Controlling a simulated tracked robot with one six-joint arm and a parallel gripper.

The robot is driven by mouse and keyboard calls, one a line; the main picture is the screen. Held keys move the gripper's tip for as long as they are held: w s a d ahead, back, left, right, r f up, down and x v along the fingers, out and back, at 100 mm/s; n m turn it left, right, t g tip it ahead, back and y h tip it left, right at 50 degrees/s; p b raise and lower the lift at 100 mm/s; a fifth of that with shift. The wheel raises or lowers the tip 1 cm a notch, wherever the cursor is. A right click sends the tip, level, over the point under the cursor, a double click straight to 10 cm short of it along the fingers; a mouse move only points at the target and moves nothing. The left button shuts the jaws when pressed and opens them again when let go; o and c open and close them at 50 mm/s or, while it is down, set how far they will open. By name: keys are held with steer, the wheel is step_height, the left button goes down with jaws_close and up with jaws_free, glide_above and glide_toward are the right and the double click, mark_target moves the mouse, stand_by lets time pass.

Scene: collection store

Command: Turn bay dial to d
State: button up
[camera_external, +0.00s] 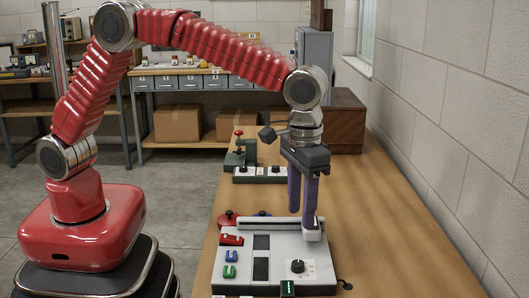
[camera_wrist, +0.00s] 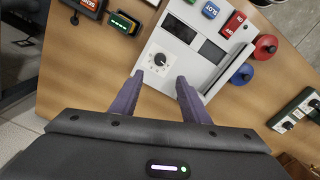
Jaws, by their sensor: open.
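The bay dial, a black knob (camera_external: 297,266) with a white pointer mark, sits on a pale plate at the right of a grey console (camera_external: 225,285). In the wrist view the knob (camera_wrist: 161,60) lies on the console's pale panel (camera_wrist: 172,37), ahead of the left fingertip. The letters around it are too small to read. My gripper (camera_external: 303,226) points down above the console's back right part, behind the knob. Its two purple fingers (camera_wrist: 160,80) are apart with nothing between them, and they do not touch the knob.
The console also carries a red switch (camera_external: 231,239), a blue switch (camera_external: 231,256), a green switch (camera_external: 229,271) and dark slots. A green device (camera_external: 240,155) and a dial box (camera_external: 262,174) stand farther back. Bare tabletop lies to the right.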

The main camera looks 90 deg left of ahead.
mark_target(298, 263)
step_height(298, 263, down, 13)
steer(key=shift+f, duration=0.2)
stand_by(0.4)
steer(key=c, duration=1.1)
